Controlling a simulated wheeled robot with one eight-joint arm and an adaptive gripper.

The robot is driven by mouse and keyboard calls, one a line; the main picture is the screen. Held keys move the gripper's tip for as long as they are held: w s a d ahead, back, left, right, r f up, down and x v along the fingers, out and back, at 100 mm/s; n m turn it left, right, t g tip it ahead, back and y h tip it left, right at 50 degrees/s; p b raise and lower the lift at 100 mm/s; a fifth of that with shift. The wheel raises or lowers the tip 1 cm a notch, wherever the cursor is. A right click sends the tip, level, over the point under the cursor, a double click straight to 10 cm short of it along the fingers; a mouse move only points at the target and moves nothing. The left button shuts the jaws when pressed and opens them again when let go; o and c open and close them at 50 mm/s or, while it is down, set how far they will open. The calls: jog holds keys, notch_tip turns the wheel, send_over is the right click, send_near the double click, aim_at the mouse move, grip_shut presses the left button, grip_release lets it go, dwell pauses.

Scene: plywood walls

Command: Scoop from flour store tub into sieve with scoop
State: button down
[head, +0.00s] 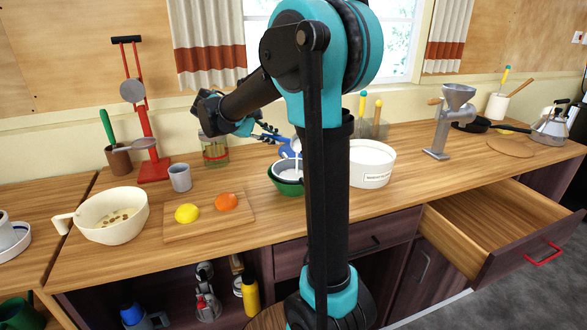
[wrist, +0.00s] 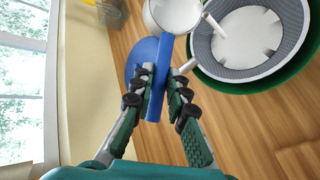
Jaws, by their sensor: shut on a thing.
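My gripper (wrist: 163,92) is shut on the blue handle (wrist: 157,80) of the scoop. The scoop's pale round end (wrist: 172,12) is cut off at the top of the wrist view, so its contents cannot be told. In the head view the blue scoop (head: 286,150) is just above the sieve, partly behind my arm. The grey sieve (head: 290,174) sits in a green bowl (head: 284,187). The wrist view shows the sieve's mesh wall (wrist: 204,50) and a white area inside. The white labelled tub (head: 371,178) stands right of the bowl; its inside is hidden.
A board (head: 240,222) with a lemon (head: 187,213) and an orange (head: 226,202) lies in front of the sieve. A jar (head: 215,152) stands behind. A grinder (head: 437,140) is to the right. An open drawer (head: 510,232) juts out at front right.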

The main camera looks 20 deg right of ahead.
aim_at(280, 138)
jog(key=shift+s+a+m+t+h, duration=0.3)
jog(key=shift+t+h, duration=0.3)
jog(key=shift+h, duration=0.2)
dwell(0.8)
jog(key=shift+s+a+t+h, duration=0.4)
jog(key=shift+s+a+h, duration=0.3)
dwell(0.7)
jog(key=shift+s+a+f+m+t+h+b, duration=0.2)
jog(key=shift+m+t+h, duration=0.15)
jog(key=shift+h, duration=0.35)
jog(key=shift+s+a+f+m+t+h+b, duration=0.15)
jog(key=shift+m+t+h+b, duration=0.2)
jog(key=shift+h, duration=0.35)
jog(key=shift+s+a+f+m+t+h+b, duration=0.1)
jog(key=shift+s+a+m+t+h, duration=0.1)
jog(key=shift+m+h, duration=0.35)
dwell(2.1)
jog(key=shift+w+d+r+n+y, duration=0.1)
jog(key=shift+d+r+n+y, duration=0.15)
jog(key=shift+n+y, duration=0.25)
jog(key=shift+w+d+r+n+g+y, duration=0.1)
jog(key=shift+w+n+g+y, duration=0.15)
jog(key=shift+y, duration=0.3)
jog(key=shift+w+d+n+g+y, duration=0.1)
jog(key=shift+w+g+y, duration=0.05)
jog(key=shift+g+y, duration=0.3)
